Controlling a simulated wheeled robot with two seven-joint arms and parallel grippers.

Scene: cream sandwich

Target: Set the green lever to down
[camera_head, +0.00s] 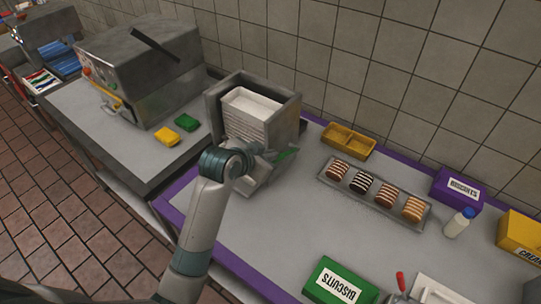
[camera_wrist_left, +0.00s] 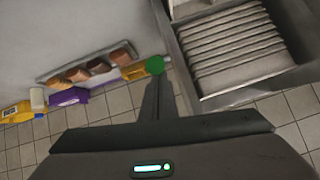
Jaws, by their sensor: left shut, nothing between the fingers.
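The green lever (camera_head: 287,154) is on the right side of the grey metal dispenser (camera_head: 232,99), low on its body. In the head view it slants slightly up to the right, and my wrist partly covers the area beside it. In the left wrist view its round green end (camera_wrist_left: 155,65) shows right at the tips of my left gripper (camera_wrist_left: 157,80). The fingers are together with nothing between them; I cannot tell whether they touch the lever. My right gripper is not clearly seen.
A tray of biscuits (camera_head: 327,176) and a yellow container (camera_head: 348,139) stand right of the dispenser. A green biscuits box (camera_head: 338,283), purple box (camera_head: 455,188) and white bottle (camera_head: 459,222) stand farther right. A metal machine (camera_head: 150,60) is at left. The central counter is clear.

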